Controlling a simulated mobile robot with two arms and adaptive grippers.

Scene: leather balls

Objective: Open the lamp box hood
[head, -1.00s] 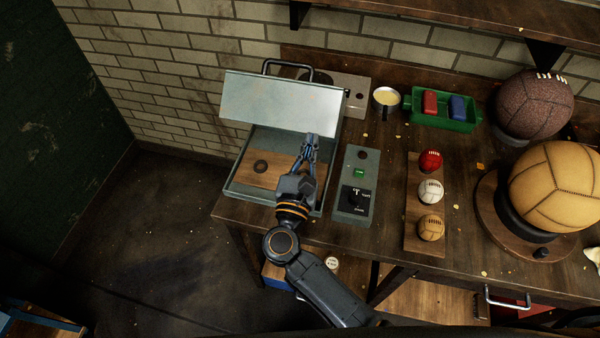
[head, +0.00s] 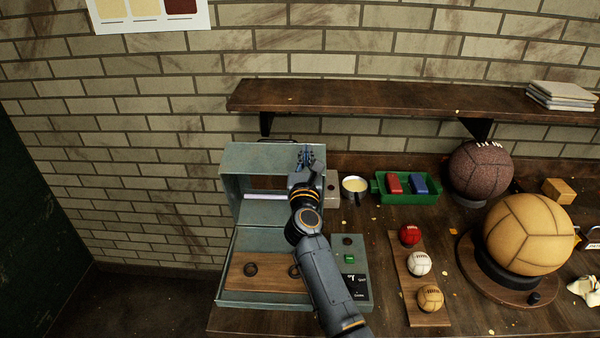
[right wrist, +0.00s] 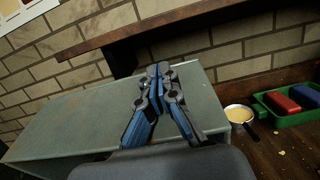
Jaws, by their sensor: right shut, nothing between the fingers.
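The lamp box hood (head: 236,153) is grey-green metal and stands swung up at the back of the lamp box, its hollow inside facing the front. A pale tube (head: 265,196) shows inside it. The lamp box base (head: 228,296) lies open below, with a wooden board (head: 243,272) and dark round pieces in it. My right gripper (head: 304,156) is shut and empty at the hood's upper right; contact is unclear. In the right wrist view the shut fingertips (right wrist: 158,72) are over the hood's flat grey-green panel (right wrist: 70,125). My left gripper is out of view.
A control box (head: 350,268) with a green button stands right of the base. A cup (head: 355,186), a green tray (head: 408,198) and several leather balls lie further right. A wall shelf (head: 390,97) overhangs the back of the bench.

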